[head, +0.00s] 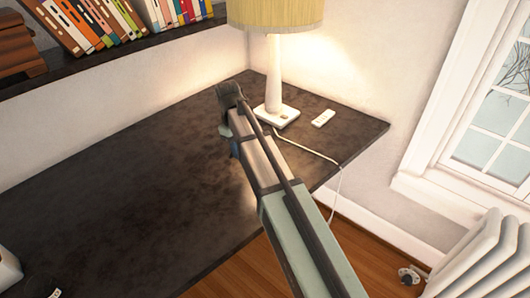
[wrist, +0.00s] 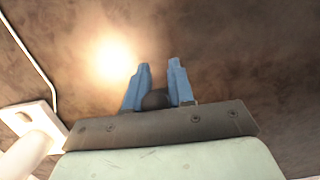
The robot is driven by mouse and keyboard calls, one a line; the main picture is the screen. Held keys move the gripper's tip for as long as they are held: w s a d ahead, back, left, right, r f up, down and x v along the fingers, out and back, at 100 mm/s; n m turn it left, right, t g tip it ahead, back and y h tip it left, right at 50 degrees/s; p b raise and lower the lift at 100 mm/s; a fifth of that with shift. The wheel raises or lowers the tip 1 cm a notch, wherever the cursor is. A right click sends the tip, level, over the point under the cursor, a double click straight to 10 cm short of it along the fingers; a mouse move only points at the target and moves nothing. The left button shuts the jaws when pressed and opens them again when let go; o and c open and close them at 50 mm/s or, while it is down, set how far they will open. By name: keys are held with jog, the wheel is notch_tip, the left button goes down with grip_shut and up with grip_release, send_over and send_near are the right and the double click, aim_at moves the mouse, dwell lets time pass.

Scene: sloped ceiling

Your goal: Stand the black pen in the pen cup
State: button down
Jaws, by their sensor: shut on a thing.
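My gripper (wrist: 160,72) shows in the wrist view as two blue fingers, held apart by a dark, rounded thing between them. This looks like the black pen (wrist: 155,99), of which only a small part shows. In the head view my arm hides most of the gripper; a bit of blue (head: 235,149) shows over the desk, near the lamp. The pen cannot be made out there. A pale container (head: 8,270), cut off by the left edge of the head view, may be the pen cup; its inside is not visible.
The dark desk (head: 130,185) is mostly bare. A lamp (head: 274,75) with a white base and cord stands near the back corner, beside a white remote (head: 323,118). A small dark and white item (head: 42,292) lies front left. A bookshelf (head: 90,58) overhangs the back left.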

jog(key=s+a+r+n+t+h, duration=0.1)
jog(key=s+a+r+n, duration=0.3)
jog(key=a, duration=0.8)
jog(key=s+a+n+t+h, duration=0.15)
jog(key=a+n, duration=0.35)
jog(key=a, duration=0.7)
jog(key=s+a+r+n+t+h, duration=0.15)
jog(key=s+a+n, duration=0.3)
jog(key=a, duration=0.85)
jog(key=s+a+r+n+t+y, duration=0.1)
jog(key=s+a+n, duration=0.3)
jog(key=s+a, duration=0.4)
jog(key=s+a+r+n+t+y, duration=0.1)
jog(key=s+a+r+n, duration=0.3)
jog(key=s+a, duration=0.5)
jog(key=s+a+r+n+t+y, duration=0.2)
jog(key=s+a+r+n, duration=0.1)
jog(key=s+a, duration=0.5)
jog(key=shift+s+a+n+t, duration=0.35)
jog(key=shift+a+n, duration=0.2)
jog(key=shift+a, duration=0.5)
jog(key=shift+f, duration=0.15)
notch_tip(320, 180, down, 11)
jog(key=shift+f, duration=0.1)
